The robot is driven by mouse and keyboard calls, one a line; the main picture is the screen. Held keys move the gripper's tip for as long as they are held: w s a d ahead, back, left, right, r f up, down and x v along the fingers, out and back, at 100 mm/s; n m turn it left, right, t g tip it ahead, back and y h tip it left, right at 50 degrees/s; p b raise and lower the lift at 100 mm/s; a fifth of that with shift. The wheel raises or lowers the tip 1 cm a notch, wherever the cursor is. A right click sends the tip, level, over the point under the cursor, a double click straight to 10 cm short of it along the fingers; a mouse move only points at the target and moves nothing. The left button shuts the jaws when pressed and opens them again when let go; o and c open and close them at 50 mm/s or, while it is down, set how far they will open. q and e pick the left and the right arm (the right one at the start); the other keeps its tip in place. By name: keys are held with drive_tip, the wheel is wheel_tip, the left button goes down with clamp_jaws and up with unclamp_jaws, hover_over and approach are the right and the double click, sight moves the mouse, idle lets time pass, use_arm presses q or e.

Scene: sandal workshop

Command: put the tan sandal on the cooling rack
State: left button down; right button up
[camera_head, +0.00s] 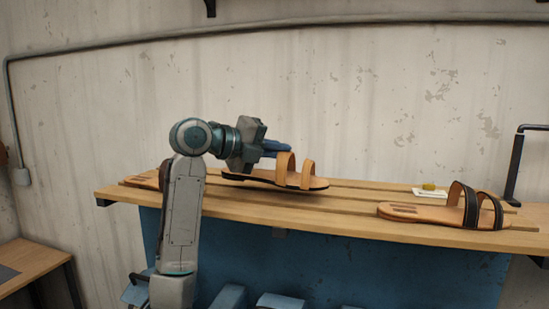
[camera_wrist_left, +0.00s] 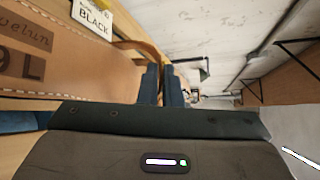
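A tan sandal (camera_head: 262,177) with two tan straps and a dark sole is level, low over the slatted wooden top (camera_head: 345,222). Whether its sole touches the slats is hard to tell. My left gripper (camera_head: 287,149) reaches in from the left, shut on its rear strap. In the left wrist view the fingers (camera_wrist_left: 162,84) are close together at the tan strap (camera_wrist_left: 135,46), beside the stamped insole (camera_wrist_left: 88,68). I cannot tell whether this slatted top is the cooling rack. My right gripper is not in view.
A sandal with black straps (camera_head: 425,212) lies on the right of the top. A white card (camera_head: 424,194) with a yellow piece is behind it. Another tan sandal (camera_head: 142,181) is partly hidden behind my arm. A dark bracket (camera_head: 516,165) stands at the right end.

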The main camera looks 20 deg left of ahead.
sight(273, 176)
use_arm(q)
drive_tip(key=shift+w+a+p, duration=0.3)
drive_tip(key=shift+w+a, duration=0.05)
drive_tip(key=shift+a, duration=0.25)
wheel_tip(273, 176, down, 2)
drive_tip(key=shift+f+p, duration=0.1)
drive_tip(key=shift+p, duration=0.65)
drive_tip(key=shift+f, duration=0.7)
drive_tip(key=c, duration=1.6)
unclamp_jaws()
drive_tip(key=shift+f, duration=0.1)
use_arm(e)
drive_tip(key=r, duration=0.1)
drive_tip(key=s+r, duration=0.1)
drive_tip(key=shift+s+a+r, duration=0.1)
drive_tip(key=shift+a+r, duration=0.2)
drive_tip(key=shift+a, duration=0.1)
use_arm(q)
drive_tip(key=shift+s, duration=0.1)
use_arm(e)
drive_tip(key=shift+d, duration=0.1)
